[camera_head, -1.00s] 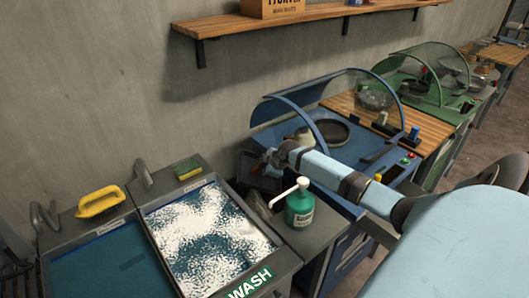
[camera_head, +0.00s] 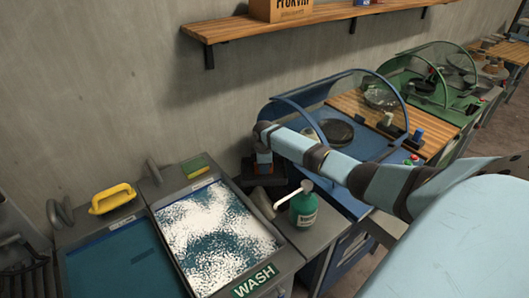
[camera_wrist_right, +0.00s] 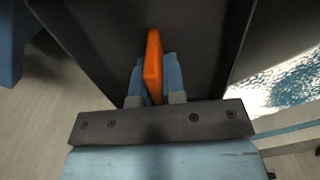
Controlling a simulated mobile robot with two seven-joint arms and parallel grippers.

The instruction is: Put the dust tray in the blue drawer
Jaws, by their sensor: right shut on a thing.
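My right gripper (camera_head: 263,168) points down behind the wash sink and the soap bottle in the head view, with its fingers hard to make out. In the right wrist view my right gripper (camera_wrist_right: 154,72) has its two blue fingers closed on an orange handle. That handle belongs to a dark flat-faced thing (camera_wrist_right: 105,50), which looks like the dust tray. In the head view a dark piece of the tray (camera_head: 252,178) shows beside the gripper; the rest is hidden. The blue cabinet front (camera_head: 347,245) is seen steeply from above, and I cannot tell whether its drawer is open. My left gripper is out of view.
The green soap bottle (camera_head: 303,208) stands just in front of my right gripper. The foamy wash sink (camera_head: 282,262) is to the left. The blue station's clear curved guard (camera_head: 350,82) rises behind my arm. A wooden wall shelf (camera_head: 235,27) hangs above.

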